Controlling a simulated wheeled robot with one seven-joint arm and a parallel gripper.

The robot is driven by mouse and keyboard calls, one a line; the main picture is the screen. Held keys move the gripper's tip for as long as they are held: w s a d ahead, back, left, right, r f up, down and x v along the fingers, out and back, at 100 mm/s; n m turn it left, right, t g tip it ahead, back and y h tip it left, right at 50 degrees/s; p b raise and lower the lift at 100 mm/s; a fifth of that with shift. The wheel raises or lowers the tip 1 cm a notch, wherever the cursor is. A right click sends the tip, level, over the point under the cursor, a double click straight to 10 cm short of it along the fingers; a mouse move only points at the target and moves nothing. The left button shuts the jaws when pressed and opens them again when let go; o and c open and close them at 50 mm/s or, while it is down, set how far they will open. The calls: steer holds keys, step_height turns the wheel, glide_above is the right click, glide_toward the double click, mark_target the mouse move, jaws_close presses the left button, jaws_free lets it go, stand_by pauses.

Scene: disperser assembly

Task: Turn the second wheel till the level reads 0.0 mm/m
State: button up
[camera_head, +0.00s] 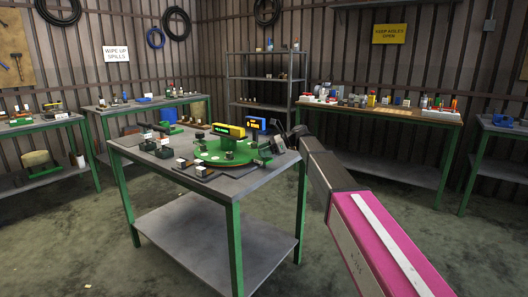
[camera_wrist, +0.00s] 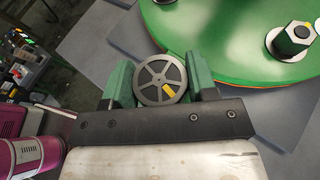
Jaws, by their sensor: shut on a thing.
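A grey spoked wheel with a yellow mark (camera_wrist: 161,79) sits between the two green fingers of my gripper (camera_wrist: 160,84) in the wrist view. The gripper is shut on this wheel, one finger on each side. The round green plate (camera_wrist: 225,42) lies just beyond it, with a hex nut on a stud (camera_wrist: 290,41) at the right. In the head view the green plate (camera_head: 220,157) is on the middle table, and a yellow level with a lit green display (camera_head: 228,131) stands on it. The reading is too small to make out. My arm reaches the table's right side.
A second yellow device with an orange display (camera_head: 256,125) stands behind the plate. Dark blocks and small parts (camera_head: 160,146) crowd the left of the grey table (camera_head: 262,176). Other benches (camera_head: 375,112) line the walls. The floor in front is clear.

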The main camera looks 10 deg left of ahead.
steer(key=shift+n+g+h, duration=1.2)
steer(key=shift+n+g, duration=1.1)
steer(key=shift+g, duration=0.1)
steer(key=o, duration=0.9)
steer(key=shift+w, duration=0.1)
